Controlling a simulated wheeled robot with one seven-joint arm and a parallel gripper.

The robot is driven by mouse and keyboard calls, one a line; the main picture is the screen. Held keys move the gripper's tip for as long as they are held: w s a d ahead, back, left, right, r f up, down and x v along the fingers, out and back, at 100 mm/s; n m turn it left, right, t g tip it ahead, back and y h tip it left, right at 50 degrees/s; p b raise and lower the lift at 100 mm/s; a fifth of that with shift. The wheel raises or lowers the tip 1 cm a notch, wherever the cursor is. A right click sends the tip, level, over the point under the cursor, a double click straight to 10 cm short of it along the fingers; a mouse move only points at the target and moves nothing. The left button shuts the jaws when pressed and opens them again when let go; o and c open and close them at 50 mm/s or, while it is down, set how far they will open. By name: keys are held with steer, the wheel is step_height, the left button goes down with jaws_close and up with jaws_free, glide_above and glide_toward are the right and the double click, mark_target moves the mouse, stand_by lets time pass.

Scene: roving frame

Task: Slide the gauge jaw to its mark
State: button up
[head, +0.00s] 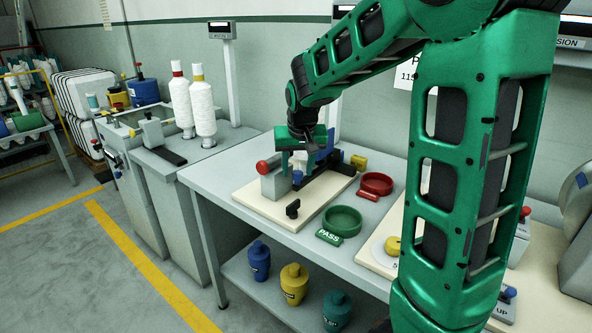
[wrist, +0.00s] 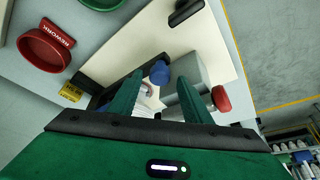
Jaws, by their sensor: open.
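The gauge stands on a cream base board (head: 243,194) on the grey bench. It has a grey block (head: 274,184) with a red knob (head: 262,168) at its left end, a dark rail, and blue parts on and beside the rail. My gripper (head: 298,164) is over the gauge, pointing down. In the wrist view my gripper (wrist: 160,80) is open, with a blue round knob (wrist: 158,72) and a small pale piece between the fingers. The grey block (wrist: 187,68) and red knob (wrist: 221,98) lie beyond the right finger. Contact cannot be told. I cannot make out the mark.
A green PASS dish (head: 342,221) and a red REWORK dish (head: 376,184) stand right of the board. A yellow block (head: 359,162) sits behind it. A black knob (head: 293,209) stands at the board's front. White yarn cones (head: 203,106) stand on the machine at left.

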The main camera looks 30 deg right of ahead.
steer(key=shift+w+f, duration=0.1)
steer(key=shift+f, duration=0.15)
jaws_close()
steer(key=shift+s+d, duration=0.3)
steer(key=shift+s, duration=0.35)
steer(key=shift+s+d, duration=0.3)
steer(key=shift+s, duration=0.3)
jaws_free()
steer(key=v, duration=1)
steer(key=shift+s+r, duration=0.2)
steer(key=shift+r, duration=0.15)
